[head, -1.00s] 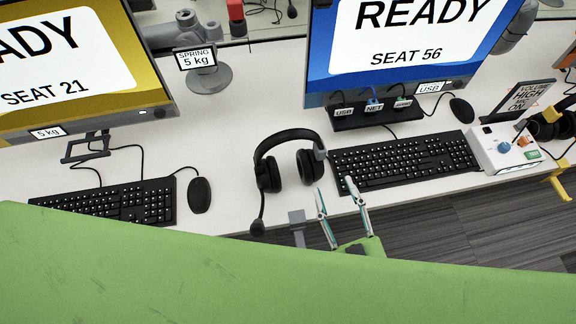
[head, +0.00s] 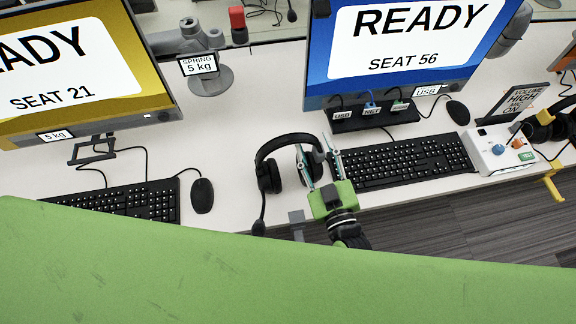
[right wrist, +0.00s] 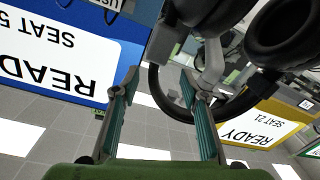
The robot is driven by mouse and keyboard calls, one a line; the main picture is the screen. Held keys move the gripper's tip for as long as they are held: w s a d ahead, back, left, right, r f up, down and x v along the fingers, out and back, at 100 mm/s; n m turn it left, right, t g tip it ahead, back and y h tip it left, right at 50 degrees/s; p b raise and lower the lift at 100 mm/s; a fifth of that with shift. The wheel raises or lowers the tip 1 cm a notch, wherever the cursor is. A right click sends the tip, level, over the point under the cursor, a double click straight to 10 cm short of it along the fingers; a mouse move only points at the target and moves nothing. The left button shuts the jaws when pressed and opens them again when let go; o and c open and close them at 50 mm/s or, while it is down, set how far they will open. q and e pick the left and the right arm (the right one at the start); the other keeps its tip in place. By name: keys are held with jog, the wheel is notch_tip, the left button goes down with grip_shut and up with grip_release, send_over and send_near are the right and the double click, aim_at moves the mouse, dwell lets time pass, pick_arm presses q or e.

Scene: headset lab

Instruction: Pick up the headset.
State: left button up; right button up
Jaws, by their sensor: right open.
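A black over-ear headset (head: 268,178) lies on the white desk between two keyboards, its headband toward the monitors and its microphone boom toward the desk's front edge. My right gripper (head: 318,158) is open, with its fingers at the headset's right ear cup. In the head view I cannot tell whether they touch it. In the right wrist view the open gripper (right wrist: 160,85) faces the headset's dark headband (right wrist: 160,98) and grey yoke, with the ear cups at the upper right. My left gripper is not in view.
The right keyboard (head: 410,160) lies close beside my right gripper, and a mouse (head: 202,195) lies left of the headset. A cable hub (head: 372,118) and the blue monitor (head: 322,62) stand behind. A grey clamp (head: 297,217) sits at the desk's front edge.

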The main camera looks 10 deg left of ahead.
jog(key=shift+w+a, duration=0.2)
jog(key=shift+w, duration=0.2)
grip_shut()
